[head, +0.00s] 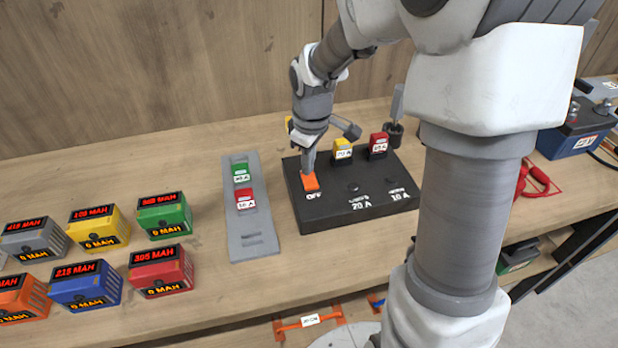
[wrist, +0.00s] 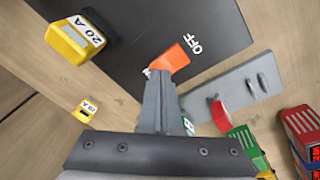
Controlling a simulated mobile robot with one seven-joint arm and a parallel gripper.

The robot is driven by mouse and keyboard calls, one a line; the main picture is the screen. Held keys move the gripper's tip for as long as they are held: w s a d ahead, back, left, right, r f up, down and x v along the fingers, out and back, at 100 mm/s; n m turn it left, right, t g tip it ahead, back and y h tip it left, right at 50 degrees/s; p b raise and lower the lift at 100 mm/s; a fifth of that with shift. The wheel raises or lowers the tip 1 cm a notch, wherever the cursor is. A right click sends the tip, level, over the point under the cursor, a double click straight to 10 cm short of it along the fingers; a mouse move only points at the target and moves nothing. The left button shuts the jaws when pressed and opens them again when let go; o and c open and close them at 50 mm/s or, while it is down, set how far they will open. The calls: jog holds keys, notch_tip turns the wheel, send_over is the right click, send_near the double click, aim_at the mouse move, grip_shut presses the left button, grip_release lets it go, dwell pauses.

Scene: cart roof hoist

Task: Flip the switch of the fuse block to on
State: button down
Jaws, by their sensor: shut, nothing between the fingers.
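The black fuse block (head: 352,208) lies on the workbench. Its orange rocker switch (head: 310,183) sits at the left end, with the OFF label printed in front of it; the switch also shows in the wrist view (wrist: 170,59). A second label at the switch's other end is mostly hidden by my fingers. My gripper (head: 309,166) is shut and empty, pointing down at the far end of the switch. In the wrist view its fingertips (wrist: 159,80) overlap the switch's edge; I cannot tell whether they touch it.
A yellow fuse (head: 342,150) and a red fuse (head: 378,145) stand in the block. A grey holder (head: 250,248) with green and red fuses lies to the left. Several coloured battery packs (head: 162,270) stand farther left. A loose yellow fuse (wrist: 85,111) lies behind the block.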

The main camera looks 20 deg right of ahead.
jog(key=shift+f, duration=0.45)
dwell(0.3)
notch_tip(320, 180, up, 7)
jog(key=s+p, duration=0.1)
jog(key=p, duration=0.4)
dwell(0.6)
jog(key=s+r+m+t, duration=0.2)
jog(key=s+r+m, duration=0.2)
jog(key=s+r, duration=0.3)
jog(key=s+r+m+t, duration=0.1)
jog(key=s+r+m, duration=0.4)
jog(key=s, duration=0.8)
jog(key=shift+r+t, duration=0.4)
jog(key=shift+r, duration=0.45)
